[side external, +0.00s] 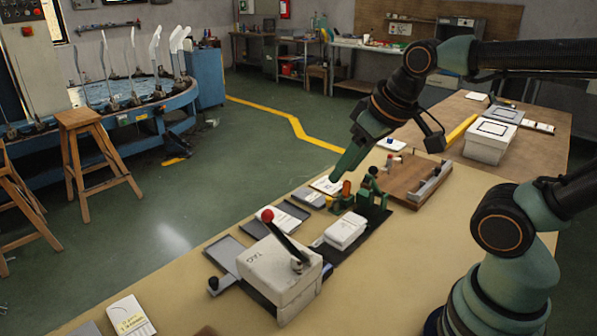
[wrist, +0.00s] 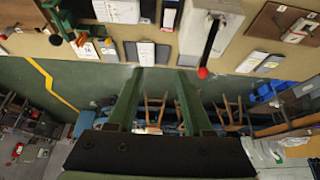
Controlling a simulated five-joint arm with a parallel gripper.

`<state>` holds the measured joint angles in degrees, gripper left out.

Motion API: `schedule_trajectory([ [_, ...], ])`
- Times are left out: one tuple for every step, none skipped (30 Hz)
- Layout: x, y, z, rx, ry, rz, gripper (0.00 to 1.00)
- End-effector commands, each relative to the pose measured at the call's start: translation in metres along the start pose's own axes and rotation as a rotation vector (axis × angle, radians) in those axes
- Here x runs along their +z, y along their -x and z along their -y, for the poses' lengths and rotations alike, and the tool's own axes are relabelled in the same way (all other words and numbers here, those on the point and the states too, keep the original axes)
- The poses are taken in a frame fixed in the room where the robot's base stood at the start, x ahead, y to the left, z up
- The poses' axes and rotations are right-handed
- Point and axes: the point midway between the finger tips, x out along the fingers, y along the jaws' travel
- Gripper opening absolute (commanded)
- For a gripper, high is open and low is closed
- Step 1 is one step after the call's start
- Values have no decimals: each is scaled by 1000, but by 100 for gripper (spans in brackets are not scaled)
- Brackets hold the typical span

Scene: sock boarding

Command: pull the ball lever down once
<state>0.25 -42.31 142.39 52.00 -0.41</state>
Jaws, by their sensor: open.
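The ball lever is a dark rod with a red ball (side external: 267,215) on its end. It leans up and to the left from a pivot on the side of a white box (side external: 280,266) at the table's front edge. In the wrist view the red ball (wrist: 203,73) hangs just right of my right finger. My gripper (wrist: 159,72) is open, with its two green fingers apart and nothing between them. In the side view my gripper (side external: 338,172) is above and behind the lever, apart from it.
A green clamp-like device (side external: 372,192) and a white block (side external: 345,231) stand behind the lever box. Grey trays (side external: 232,256) and cards lie along the table edge. A wooden board (side external: 415,178) with a metal part lies further back. The table's left front is mostly clear.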

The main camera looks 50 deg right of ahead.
Motion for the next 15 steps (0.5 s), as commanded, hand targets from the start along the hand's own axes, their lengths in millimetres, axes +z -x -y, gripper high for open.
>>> schedule_trajectory([
  [-4,1,-2,4,2,9,27],
  [-6,2,-4,6,4,15,16],
  [-11,4,-7,10,8,26,1],
  [-16,6,-9,13,13,35,0],
  [-20,8,-12,17,16,46,0],
  [-27,10,-17,21,24,64,0],
  [-33,12,-21,25,29,76,0],
  [-39,14,-25,28,35,91,0],
  [-47,16,-31,32,43,111,0],
  [-52,17,-35,34,49,125,0],
  [-58,18,-40,36,56,139,0],
  [-65,20,-46,38,63,160,0],
  [-70,20,-51,39,70,175,0],
  [-76,21,-56,39,75,188,0],
  [-82,21,-62,39,82,208,0],
])
